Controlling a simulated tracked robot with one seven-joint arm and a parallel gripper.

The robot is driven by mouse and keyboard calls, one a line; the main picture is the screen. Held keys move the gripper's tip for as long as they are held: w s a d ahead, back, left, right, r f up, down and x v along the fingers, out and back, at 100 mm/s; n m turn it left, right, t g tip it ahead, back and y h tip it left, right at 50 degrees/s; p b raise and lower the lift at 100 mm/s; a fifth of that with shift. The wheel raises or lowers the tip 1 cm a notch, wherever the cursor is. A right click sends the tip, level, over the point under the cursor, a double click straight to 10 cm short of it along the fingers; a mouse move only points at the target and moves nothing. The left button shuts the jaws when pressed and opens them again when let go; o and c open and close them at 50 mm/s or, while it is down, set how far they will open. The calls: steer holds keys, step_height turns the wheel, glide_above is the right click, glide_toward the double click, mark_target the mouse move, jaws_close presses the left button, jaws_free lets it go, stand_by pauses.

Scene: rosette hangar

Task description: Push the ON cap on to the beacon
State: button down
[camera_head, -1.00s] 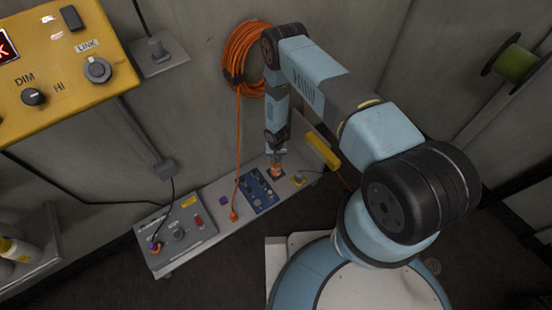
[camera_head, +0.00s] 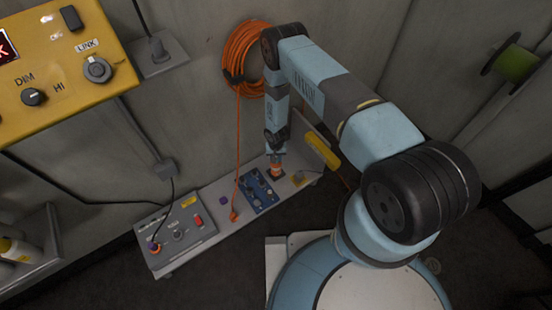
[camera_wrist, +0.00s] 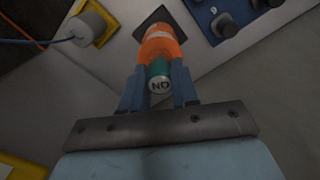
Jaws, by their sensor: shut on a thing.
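In the wrist view, my gripper (camera_wrist: 158,84) is shut on a green cap (camera_wrist: 159,70) whose pale end face reads ON, upside down in the picture. One dark blue finger is on each side of it. The orange beacon (camera_wrist: 160,42) is directly beyond the cap, on a dark square base. The cap appears lined up with the beacon and touching it, but the joint between them is partly hidden. In the head view, my gripper (camera_head: 276,151) points down above the orange beacon (camera_head: 276,170) on the bench, and the cap cannot be made out.
A blue panel with knobs (camera_head: 257,191) is just left of the beacon on the narrow bench. A grey control box (camera_head: 177,236) is at its left end. A yellow bar (camera_head: 321,151) is at right. An orange cable coil (camera_head: 244,60) hangs behind my arm.

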steer(key=shift+f, duration=0.45)
stand_by(1.0)
steer(key=c, duration=0.8)
jaws_free()
steer(key=shift+r, duration=0.15)
step_height(320, 180, up, 13)
steer(key=shift+r, duration=0.2)
steer(key=shift+a, duration=0.1)
